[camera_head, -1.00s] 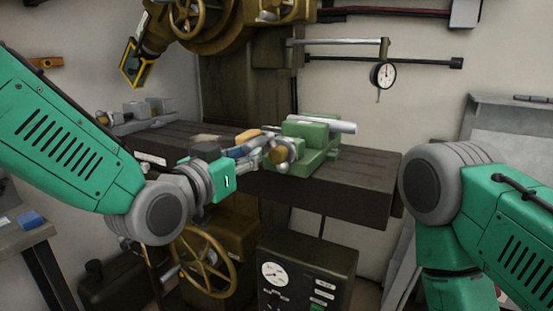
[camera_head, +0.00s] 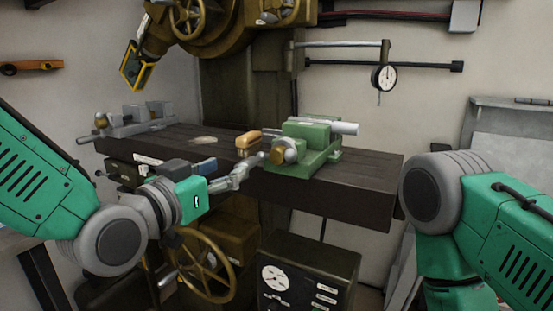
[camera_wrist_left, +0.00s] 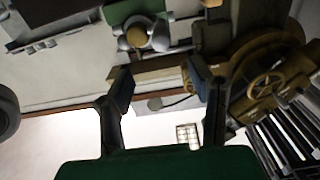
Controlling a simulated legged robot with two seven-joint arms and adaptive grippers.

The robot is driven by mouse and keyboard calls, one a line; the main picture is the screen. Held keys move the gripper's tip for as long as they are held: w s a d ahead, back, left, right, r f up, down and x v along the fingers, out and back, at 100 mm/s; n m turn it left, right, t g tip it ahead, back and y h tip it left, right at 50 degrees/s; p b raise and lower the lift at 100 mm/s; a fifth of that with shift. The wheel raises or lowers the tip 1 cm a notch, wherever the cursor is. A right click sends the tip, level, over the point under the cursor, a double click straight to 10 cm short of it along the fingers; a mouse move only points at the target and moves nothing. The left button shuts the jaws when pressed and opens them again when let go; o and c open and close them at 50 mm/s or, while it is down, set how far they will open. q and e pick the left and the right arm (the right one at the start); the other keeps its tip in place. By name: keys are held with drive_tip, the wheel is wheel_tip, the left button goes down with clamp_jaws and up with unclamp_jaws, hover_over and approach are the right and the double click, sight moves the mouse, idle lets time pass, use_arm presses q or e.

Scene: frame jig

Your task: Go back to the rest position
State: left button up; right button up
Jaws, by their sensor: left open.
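My left gripper (camera_head: 232,164) is open and empty in front of the table's front edge, left of the green vise (camera_head: 318,142). Its two fingers are spread, with a blue pad showing on one. In the left wrist view my left gripper (camera_wrist_left: 160,84) also shows open, with nothing held between the fingers. The vise (camera_wrist_left: 122,12) with its brass-coloured knob lies beyond the fingertips there. My right arm shows at the right of the head view, but its gripper is out of view.
The dark slotted machine table (camera_head: 365,178) carries a grey vise (camera_head: 135,118) at left and a tan-handled object (camera_head: 248,140) near the green vise. A brass handwheel (camera_head: 205,265) and a control box (camera_head: 308,272) stand below. A dial gauge (camera_head: 384,77) hangs behind.

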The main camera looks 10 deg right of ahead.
use_arm(q)
drive_tip(key=v, duration=0.3)
drive_tip(key=shift+a, duration=0.1)
drive_tip(key=s+a+f+n+g+y, duration=0.1)
drive_tip(key=s+a+f+g+y, duration=0.15)
drive_tip(key=f, duration=0.75)
drive_tip(key=s+a+f+n+g+y, duration=0.15)
drive_tip(key=a+f, duration=0.25)
drive_tip(key=f, duration=0.5)
drive_tip(key=s+a+f+n+g+y, duration=0.1)
drive_tip(key=s+a+f+g+y, duration=0.15)
drive_tip(key=f, duration=0.75)
drive_tip(key=s+a+f+n+g+y, duration=0.1)
drive_tip(key=s+a+f+g, duration=0.1)
drive_tip(key=s+a+f, duration=0.3)
drive_tip(key=s+a+f+n+g+y, duration=0.1)
drive_tip(key=s+a+f+g, duration=0.2)
drive_tip(key=s, duration=0.8)
drive_tip(key=s+a+f+n+g+y, duration=0.1)
drive_tip(key=s+a+f+g+y, duration=0.1)
drive_tip(key=s+a+f, duration=0.5)
wheel_tip(320, 180, down, 3)
drive_tip(key=shift+s+f, duration=0.2)
drive_tip(key=shift+s, duration=0.55)
